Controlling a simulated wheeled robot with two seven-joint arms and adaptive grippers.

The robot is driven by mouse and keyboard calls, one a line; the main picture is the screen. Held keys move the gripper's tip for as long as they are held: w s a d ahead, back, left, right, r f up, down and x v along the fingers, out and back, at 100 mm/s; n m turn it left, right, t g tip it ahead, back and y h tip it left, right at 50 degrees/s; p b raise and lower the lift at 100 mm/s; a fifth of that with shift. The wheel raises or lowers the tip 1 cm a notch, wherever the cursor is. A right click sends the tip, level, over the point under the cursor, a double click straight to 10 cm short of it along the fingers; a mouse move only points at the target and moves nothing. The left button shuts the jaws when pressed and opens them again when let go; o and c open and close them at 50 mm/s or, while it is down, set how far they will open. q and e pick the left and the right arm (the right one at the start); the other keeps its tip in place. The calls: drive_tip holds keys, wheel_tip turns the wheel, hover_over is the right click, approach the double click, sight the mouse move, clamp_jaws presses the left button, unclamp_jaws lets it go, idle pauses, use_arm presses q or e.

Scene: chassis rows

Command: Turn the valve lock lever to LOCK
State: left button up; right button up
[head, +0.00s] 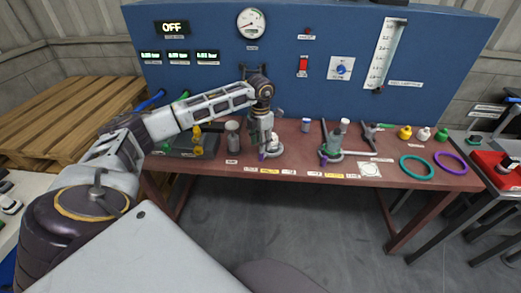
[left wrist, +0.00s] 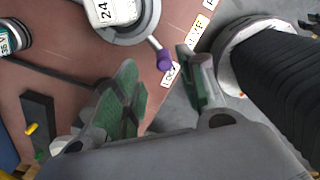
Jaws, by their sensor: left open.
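The valve lock lever, a short grey bar with a purple tip (left wrist: 165,60), sticks out of a round grey base under a white cylinder marked 24 (left wrist: 112,12). The tip points at a small white label reading LOCK or similar (left wrist: 171,75); the print is hard to read. In the head view the purple tip (head: 262,156) shows at the table's front, partly behind my left gripper (head: 265,142). My left gripper is open, its green-padded fingers (left wrist: 158,85) spread either side of the tip in the left wrist view. I cannot tell whether they touch it. My right gripper is not seen.
A similar device with a lever (head: 330,153) stands to the right on the brown table (head: 225,171). A grey cylinder (head: 232,138) and a dark tray with yellow parts stand left. Teal (head: 416,175) and purple (head: 450,163) rings lie right. A blue panel (head: 215,85) rises behind.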

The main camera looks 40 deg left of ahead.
use_arm(q)
drive_tip(key=shift+d+r, duration=0.1)
drive_tip(key=shift+r, duration=2.55)
drive_tip(key=shift+c, duration=0.5)
